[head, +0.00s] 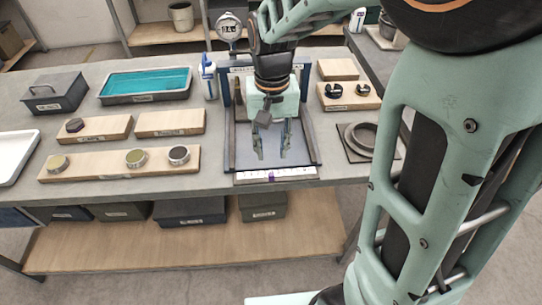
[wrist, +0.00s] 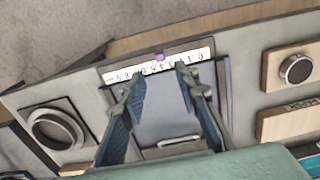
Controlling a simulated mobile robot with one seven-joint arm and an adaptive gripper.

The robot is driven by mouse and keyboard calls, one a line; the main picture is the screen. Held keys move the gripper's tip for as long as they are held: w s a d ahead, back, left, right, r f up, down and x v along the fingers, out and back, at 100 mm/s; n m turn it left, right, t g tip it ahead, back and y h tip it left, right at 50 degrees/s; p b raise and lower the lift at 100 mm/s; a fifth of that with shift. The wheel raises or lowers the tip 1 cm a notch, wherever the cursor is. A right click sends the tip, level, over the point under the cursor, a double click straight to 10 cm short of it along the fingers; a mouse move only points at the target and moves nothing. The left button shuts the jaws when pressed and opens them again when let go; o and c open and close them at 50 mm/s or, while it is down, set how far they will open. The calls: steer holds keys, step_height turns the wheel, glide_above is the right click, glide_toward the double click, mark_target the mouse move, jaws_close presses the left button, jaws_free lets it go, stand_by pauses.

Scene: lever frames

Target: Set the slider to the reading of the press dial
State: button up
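The slider is a small purple marker (head: 271,175) on a white numbered scale strip (head: 250,176) along the front edge of a dark framed plate. In the wrist view the purple slider (wrist: 159,57) sits near the middle of the scale (wrist: 122,76), whose digits appear upside down. A round white-faced dial (head: 229,28) stands behind the frame; its reading is too small to tell surely. My gripper (head: 271,152) is open and empty above the plate, pointing down. In the wrist view its fingertips (wrist: 160,75) are spread either side of the slider, apart from it.
The dark plate (head: 246,150) lies inside the frame. Wooden boards with knobs (head: 100,165) are at left, and a round ring on a dark base (head: 352,148) at right. A white and blue bottle (head: 209,78) stands beside the frame. A teal tray (head: 146,83) is behind.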

steer(key=shift+r, duration=1.65)
steer(key=shift+w, duration=0.1)
